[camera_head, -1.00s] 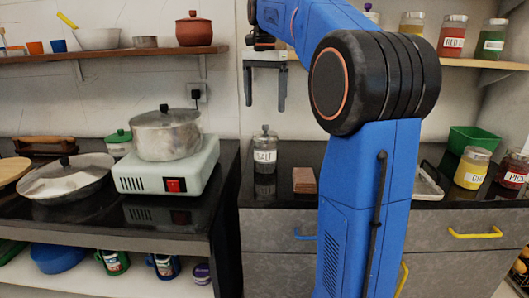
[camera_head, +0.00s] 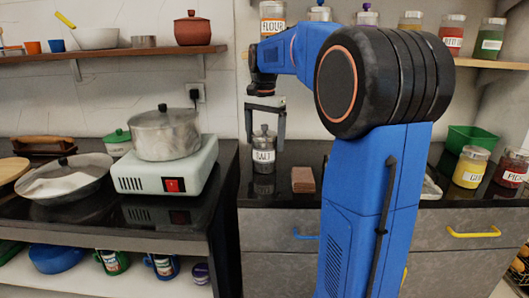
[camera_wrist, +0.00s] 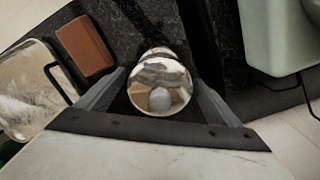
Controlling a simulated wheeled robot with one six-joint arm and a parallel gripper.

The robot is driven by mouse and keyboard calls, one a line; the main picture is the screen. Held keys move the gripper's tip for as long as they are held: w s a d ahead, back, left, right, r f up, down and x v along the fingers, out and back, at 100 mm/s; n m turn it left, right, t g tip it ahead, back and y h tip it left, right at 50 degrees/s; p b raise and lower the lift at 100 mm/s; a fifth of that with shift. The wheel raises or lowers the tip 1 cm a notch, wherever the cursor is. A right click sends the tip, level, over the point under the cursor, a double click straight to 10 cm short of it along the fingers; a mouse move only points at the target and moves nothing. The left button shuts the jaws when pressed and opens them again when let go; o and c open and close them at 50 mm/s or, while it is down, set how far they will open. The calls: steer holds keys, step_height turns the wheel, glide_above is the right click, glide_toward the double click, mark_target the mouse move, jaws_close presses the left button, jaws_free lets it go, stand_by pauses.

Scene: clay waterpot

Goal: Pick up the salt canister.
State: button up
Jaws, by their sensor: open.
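The salt canister (camera_head: 264,152) is a clear glass jar with a metal lid and a white SALT label. It stands upright on the dark counter, left of centre in the head view. My gripper (camera_head: 265,142) is above and around its upper part, open, with one finger on each side of the jar. In the wrist view the canister's shiny round lid (camera_wrist: 159,86) lies between the two fingers (camera_wrist: 160,90), with narrow gaps visible. The jar's lower body is mostly hidden below the lid in that view.
A brown block (camera_head: 303,180) lies just right of the canister; it also shows in the wrist view (camera_wrist: 85,45). The stove (camera_head: 168,170) with a metal pot (camera_head: 166,136) stands to the left. A shelf (camera_head: 480,63) with jars hangs above.

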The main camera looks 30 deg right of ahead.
steer(key=shift+f, duration=1.15)
steer(key=c, duration=1.8)
steer(key=shift+o, duration=0.2)
steer(key=shift+r, duration=0.1)
